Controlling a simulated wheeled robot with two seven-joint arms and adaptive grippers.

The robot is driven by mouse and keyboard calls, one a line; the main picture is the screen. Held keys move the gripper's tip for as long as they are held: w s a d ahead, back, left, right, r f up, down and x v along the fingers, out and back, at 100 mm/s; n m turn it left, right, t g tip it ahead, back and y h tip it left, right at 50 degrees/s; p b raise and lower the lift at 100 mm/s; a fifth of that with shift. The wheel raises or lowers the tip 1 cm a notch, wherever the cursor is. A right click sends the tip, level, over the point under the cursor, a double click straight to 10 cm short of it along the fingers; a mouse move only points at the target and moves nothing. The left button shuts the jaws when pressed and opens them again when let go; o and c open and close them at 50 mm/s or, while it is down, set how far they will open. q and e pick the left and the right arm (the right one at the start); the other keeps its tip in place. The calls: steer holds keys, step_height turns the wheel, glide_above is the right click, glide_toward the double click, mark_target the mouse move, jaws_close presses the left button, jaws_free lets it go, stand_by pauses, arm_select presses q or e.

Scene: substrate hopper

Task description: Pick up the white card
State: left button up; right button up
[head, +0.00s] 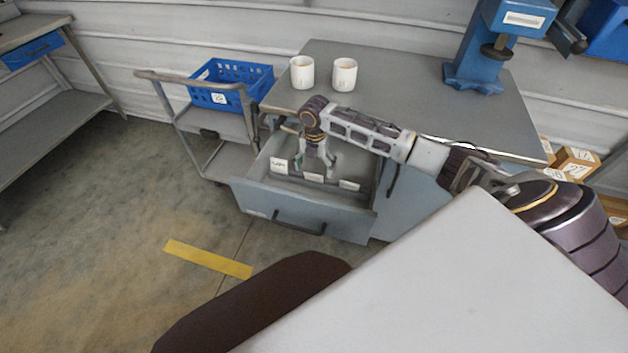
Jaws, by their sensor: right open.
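Several small white cards or labels show in the open drawer (262,200) of the grey workbench: one at the left (279,165) with dark writing, one in the middle (313,178) and one at the right (349,185). I cannot tell which of them is the white card, or whether any is loose. My right gripper (317,166) reaches down into the drawer from above, its fingers apart, just above the middle label. I see nothing between the fingers. My left gripper is out of view.
Two white mugs (302,73) (344,75) stand on the workbench top (405,80), with a blue press (490,50) at its right. A cart with a blue crate (222,92) stands left of the drawer. Cardboard boxes (577,160) are at the right. The floor by the yellow strip (207,258) is clear.

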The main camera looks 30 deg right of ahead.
mark_target(314, 176)
steer(key=shift+a+f, duration=0.1)
steer(key=shift+f, duration=0.7)
steer(key=shift+a+f+b, duration=0.1)
steer(key=shift+f+b, duration=0.25)
steer(key=shift+f, duration=1.5)
steer(key=shift+c, duration=0.5)
steer(key=c, duration=0.7)
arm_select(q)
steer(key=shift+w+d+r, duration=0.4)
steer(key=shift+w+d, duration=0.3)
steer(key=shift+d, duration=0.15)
arm_select(e)
steer(key=shift+c, duration=0.9)
